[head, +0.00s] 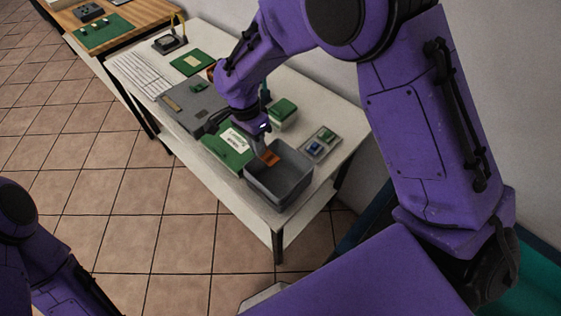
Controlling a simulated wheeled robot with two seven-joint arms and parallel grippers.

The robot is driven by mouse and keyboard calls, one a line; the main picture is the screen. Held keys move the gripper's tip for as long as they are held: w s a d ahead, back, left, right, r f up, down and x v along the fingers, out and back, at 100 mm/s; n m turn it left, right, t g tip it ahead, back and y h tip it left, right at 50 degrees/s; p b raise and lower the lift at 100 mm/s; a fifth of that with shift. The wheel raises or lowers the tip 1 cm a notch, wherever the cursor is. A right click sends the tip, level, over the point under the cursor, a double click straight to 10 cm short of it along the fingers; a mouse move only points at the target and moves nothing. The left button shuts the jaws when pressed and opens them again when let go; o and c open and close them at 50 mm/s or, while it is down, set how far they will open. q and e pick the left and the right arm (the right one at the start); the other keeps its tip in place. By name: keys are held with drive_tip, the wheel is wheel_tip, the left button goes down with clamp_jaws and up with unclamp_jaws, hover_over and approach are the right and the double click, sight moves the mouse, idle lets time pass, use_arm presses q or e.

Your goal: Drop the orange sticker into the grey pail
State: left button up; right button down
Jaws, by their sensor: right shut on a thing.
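The grey pail (281,183) stands near the front corner of the white table and is open at the top. The orange sticker (270,157) is a small orange piece at the tips of my right gripper (265,151). My right gripper points down and is shut on the sticker, over the pail's opening near its back left rim. I cannot tell how far below the rim the sticker is. At the lower left only part of my left arm shows, and its gripper is out of view.
A green board with a white label (230,148) lies left of the pail. A green-lidded box (283,113) and a small tray (320,143) with blue and green pieces stand behind it. The table's front edge is close to the pail.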

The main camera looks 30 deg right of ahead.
use_arm(q)
wheel_tip(320, 180, up, 5)
drive_tip(key=p, duration=0.3)
use_arm(e)
drive_tip(key=s+d+r+m+y, duration=0.1)
drive_tip(key=s+d+r+m, duration=0.15)
drive_tip(key=d+m, duration=0.4)
use_arm(q)
wheel_tip(320, 180, down, 8)
drive_tip(key=b, duration=0.7)
drive_tip(key=shift+r+b, duration=0.2)
drive_tip(key=shift+b, duration=0.15)
use_arm(e)
wheel_tip(320, 180, down, 8)
drive_tip(key=a+m, duration=0.1)
drive_tip(key=m, duration=0.1)
drive_tip(key=shift+s+a+r+y, duration=0.2)
drive_tip(key=shift+s+r+y, duration=0.05)
drive_tip(key=shift+s+y, duration=0.1)
drive_tip(key=c, duration=1.2)
unclamp_jaws()
drive_tip(key=shift+o, duration=0.2)
drive_tip(key=shift+r, duration=0.1)
